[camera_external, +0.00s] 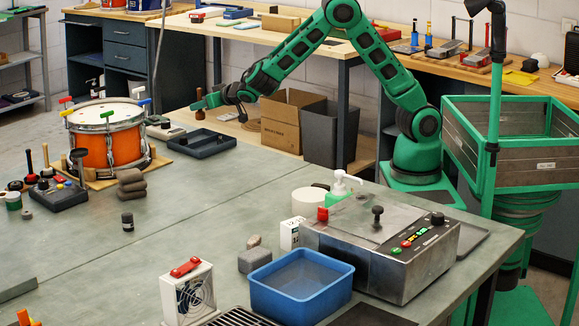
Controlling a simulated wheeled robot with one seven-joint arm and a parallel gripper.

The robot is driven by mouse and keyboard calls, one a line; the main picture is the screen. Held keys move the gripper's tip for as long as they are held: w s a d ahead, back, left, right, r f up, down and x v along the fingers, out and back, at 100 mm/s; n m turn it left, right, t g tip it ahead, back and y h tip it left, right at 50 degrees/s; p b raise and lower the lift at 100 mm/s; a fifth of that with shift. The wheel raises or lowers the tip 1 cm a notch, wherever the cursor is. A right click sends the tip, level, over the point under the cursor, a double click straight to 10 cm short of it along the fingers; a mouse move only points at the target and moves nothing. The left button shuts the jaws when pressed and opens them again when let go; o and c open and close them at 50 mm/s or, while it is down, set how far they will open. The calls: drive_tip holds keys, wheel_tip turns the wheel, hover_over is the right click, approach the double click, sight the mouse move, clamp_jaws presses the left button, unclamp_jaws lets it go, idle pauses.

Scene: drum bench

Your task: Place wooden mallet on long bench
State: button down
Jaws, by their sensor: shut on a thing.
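My gripper (201,104) is at the left end of my green arm, over the far part of the grey table, right of the orange drum. It is shut on a small brown wooden piece (199,114), which looks like the wooden mallet. The piece is upright and small in view, and the fingers hide part of it. I cannot tell whether its lower end touches anything. A long wood-topped bench (345,47) runs along the back, behind my arm. Another wooden worktop (545,88) runs along the wall at the right.
The orange drum (93,148) stands on a wooden board at the left. A dark tray (205,143) lies just below my gripper in the picture. A cardboard box (279,128) and a grey bin (325,135) stand behind the table. The grey table's middle (205,205) is clear.

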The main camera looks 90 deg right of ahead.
drive_tip(key=shift+f, duration=3.35)
drive_tip(key=shift+f, duration=0.25)
drive_tip(key=c, duration=1.7)
unclamp_jaws()
